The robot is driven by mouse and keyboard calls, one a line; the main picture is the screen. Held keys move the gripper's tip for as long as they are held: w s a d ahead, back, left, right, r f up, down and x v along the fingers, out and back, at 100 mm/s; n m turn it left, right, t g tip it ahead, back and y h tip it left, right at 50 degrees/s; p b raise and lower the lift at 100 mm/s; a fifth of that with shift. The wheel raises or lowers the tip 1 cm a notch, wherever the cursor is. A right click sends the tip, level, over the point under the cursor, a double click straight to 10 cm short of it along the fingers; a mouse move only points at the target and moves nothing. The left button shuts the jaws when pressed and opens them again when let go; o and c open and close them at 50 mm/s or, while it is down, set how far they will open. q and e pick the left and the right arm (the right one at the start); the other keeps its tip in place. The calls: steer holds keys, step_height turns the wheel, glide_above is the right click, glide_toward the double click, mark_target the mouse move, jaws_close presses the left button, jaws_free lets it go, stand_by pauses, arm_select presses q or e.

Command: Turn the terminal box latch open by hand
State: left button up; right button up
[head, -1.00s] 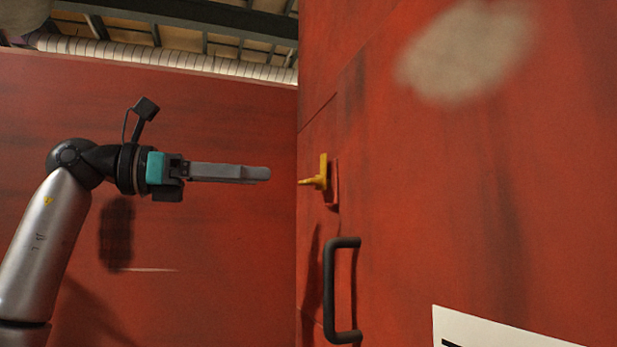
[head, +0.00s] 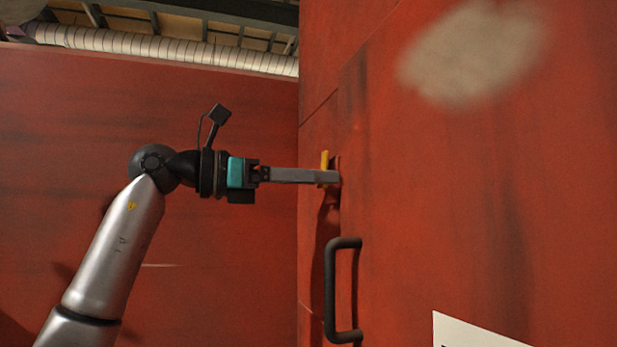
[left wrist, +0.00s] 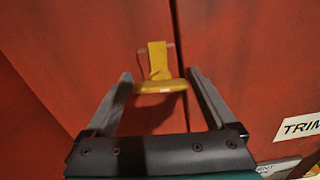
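The yellow latch (head: 325,158) is on the red terminal box door (head: 450,200), near its left edge. In the head view its lower part is hidden behind my left gripper (head: 336,178). In the left wrist view the latch (left wrist: 160,77) stands between the two fingertips of my left gripper (left wrist: 163,77). Its upright part points up and a rounded yellow piece sticks out toward the camera. The fingers are apart, with gaps on both sides of the latch. My right gripper is not in view.
A dark bar handle (head: 330,290) sits on the door below the latch. A white label (head: 465,332) is at the lower right. A red wall (head: 80,180) stands behind my left arm, with a pale duct (head: 160,46) above it.

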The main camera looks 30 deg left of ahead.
arm_select(q)
steer(key=c, duration=1)
steer(key=shift+n+p, duration=0.4)
steer(key=shift+n, duration=0.2)
steer(key=o, duration=1.2)
steer(key=shift+a, duration=0.1)
steer(key=b+v, duration=0.2)
steer(key=v, duration=1.3)
steer(key=shift+b, duration=0.35)
